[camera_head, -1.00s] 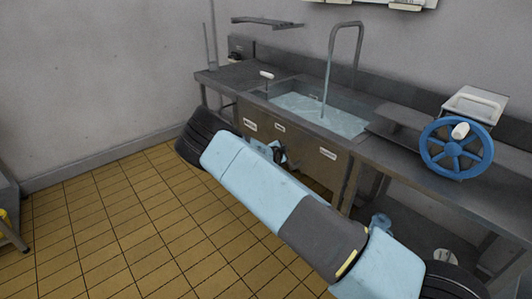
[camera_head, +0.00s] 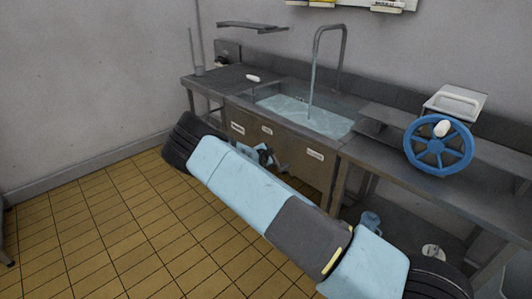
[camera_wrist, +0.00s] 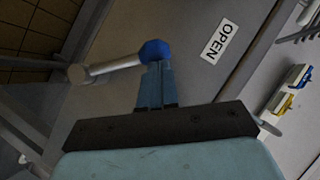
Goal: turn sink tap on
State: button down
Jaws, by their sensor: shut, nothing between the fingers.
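The steel sink (camera_head: 345,131) holds pale blue water, and a tall arched tap spout (camera_head: 331,27) stands over it. A pale blue streak runs from the spout's end down to the basin. In the wrist view, a metal lever (camera_wrist: 115,66) with a blue knob (camera_wrist: 155,50) projects by a plate marked OPEN (camera_wrist: 219,42). My gripper (camera_wrist: 156,66) is shut and empty, its fingertips right at the knob. Whether they touch it I cannot tell. In the head view my arm hides most of the gripper, low before the sink's front panel (camera_head: 300,165).
A blue handwheel (camera_head: 438,145) stands on the counter at right. A small white handle (camera_head: 253,78) is at the sink's left rim. A shelf (camera_head: 252,27) is on the wall. A pale blue object (camera_head: 370,220) lies under the counter. The tiled floor (camera_head: 90,235) at left is clear.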

jog(key=d+r+v, duration=0.1)
jog(key=r+v, duration=0.1)
jog(key=v, duration=1)
jog(key=shift+d, duration=0.3)
jog(key=shift+s+r, duration=0.1)
